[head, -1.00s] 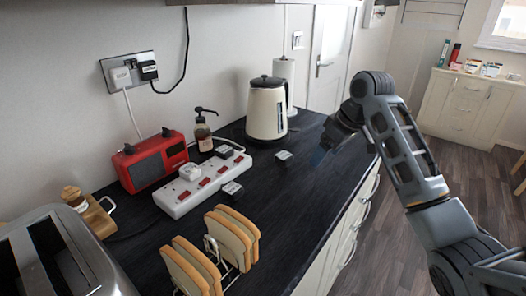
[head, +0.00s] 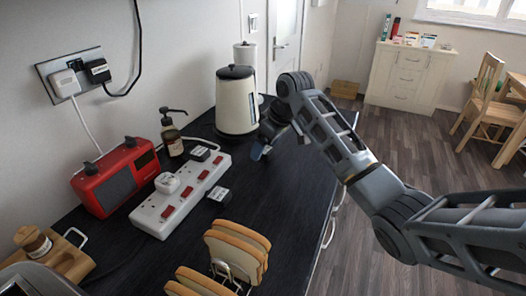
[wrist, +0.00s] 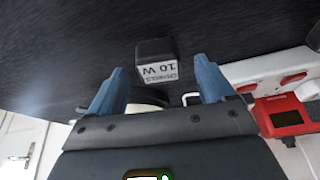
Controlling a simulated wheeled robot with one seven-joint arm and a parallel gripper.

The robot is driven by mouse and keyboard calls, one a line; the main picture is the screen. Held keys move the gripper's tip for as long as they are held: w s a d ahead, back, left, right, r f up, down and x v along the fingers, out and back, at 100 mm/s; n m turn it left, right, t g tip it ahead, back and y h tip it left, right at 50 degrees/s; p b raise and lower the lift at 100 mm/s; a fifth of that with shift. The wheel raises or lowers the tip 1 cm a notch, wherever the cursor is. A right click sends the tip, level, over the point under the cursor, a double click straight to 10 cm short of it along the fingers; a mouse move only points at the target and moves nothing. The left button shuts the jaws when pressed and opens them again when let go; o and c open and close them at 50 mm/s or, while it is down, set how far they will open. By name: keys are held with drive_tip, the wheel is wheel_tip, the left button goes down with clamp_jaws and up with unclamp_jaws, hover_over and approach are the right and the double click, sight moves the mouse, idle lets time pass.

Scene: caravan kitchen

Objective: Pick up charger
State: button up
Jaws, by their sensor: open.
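Another black charger (head: 218,196) lies beside the white power strip (head: 150,214).
The kettle (head: 236,105) stands just behind my gripper. A soap bottle (head: 172,138), red radio (head: 116,178) and bread rack (head: 236,250) stand nearby. A wall socket (head: 76,74) holds two plugs. The counter's right part is clear.

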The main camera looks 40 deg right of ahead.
drive_tip(key=shift+x, duration=1.05)
drive_tip(key=c, duration=1.1)
